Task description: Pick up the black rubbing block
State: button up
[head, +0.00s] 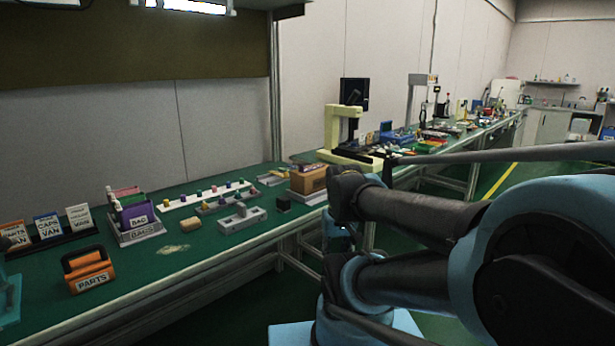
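A small black block (283,202), which looks like the black rubbing block, sits on the green bench top near its front edge. It stands between a grey slotted fixture on its left and a brown box on its right. My arm is folded at the right of the head view, off the bench's front edge. The dark end of my arm, where my gripper (341,238) seems to be, hangs below the bench top, right of the block and apart from it. Its fingers are too dark and covered to make out.
Left of the block are the grey fixture (242,218), a tan block (194,223) and a purple bag holder (137,217). The brown box (308,179) stands close on the right. An orange parts carrier (88,269) is front left. The bench front before the block is clear.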

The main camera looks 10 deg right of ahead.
aim_at(283, 202)
jog(key=u, duration=0.7)
jog(key=k, duration=1.45)
jog(key=z, duration=0.6)
jog(key=i, duration=1)
jog(key=z, duration=0.05)
